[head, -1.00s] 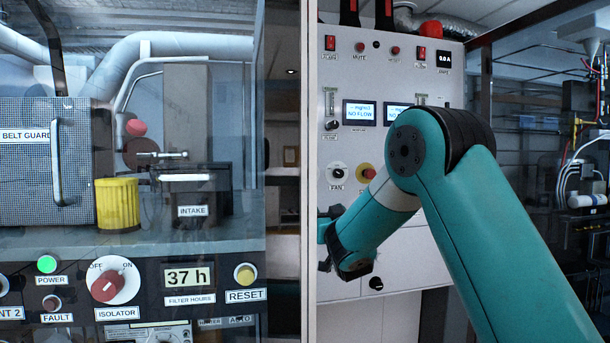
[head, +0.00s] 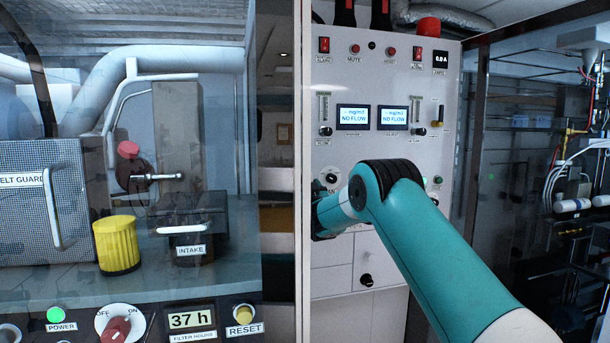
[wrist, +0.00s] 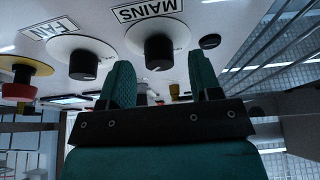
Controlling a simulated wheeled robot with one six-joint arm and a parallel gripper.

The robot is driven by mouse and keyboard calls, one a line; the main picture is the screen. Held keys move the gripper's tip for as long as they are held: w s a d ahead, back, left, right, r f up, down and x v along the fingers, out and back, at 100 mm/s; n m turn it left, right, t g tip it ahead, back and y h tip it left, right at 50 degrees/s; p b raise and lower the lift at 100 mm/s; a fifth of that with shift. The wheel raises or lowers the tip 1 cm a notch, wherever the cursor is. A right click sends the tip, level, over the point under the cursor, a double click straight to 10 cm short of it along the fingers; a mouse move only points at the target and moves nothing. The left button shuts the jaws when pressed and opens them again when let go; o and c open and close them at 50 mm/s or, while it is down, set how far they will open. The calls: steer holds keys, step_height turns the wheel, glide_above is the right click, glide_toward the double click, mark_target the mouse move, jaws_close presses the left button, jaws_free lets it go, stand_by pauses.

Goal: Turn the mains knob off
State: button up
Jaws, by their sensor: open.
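The mains knob (wrist: 158,50) shows in the wrist view as a black knob on a white round dial beside an upside-down MAINS label (wrist: 147,11). My gripper (wrist: 162,82) is open and empty. In the wrist picture its two teal fingers stand left and right of the knob's lower end, with the knob beyond them. I cannot tell the remaining gap, and no contact is clear. The knob's pointer setting is not readable. In the head view I cannot make out the mains knob, and my arm reaches the panel near its left edge with the fingertips hidden.
The fan knob (wrist: 83,62) is close beside the mains knob, with a red-and-yellow button (wrist: 22,80) beyond it. A small black round part (wrist: 209,41) is on the other side. In the head view a glass-fronted cabinet with an isolator knob (head: 117,328) stands left of the white panel (head: 340,262).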

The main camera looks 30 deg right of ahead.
steer(key=shift+x, duration=0.8)
steer(key=c, duration=0.9)
steer(key=shift+c, duration=0.2)
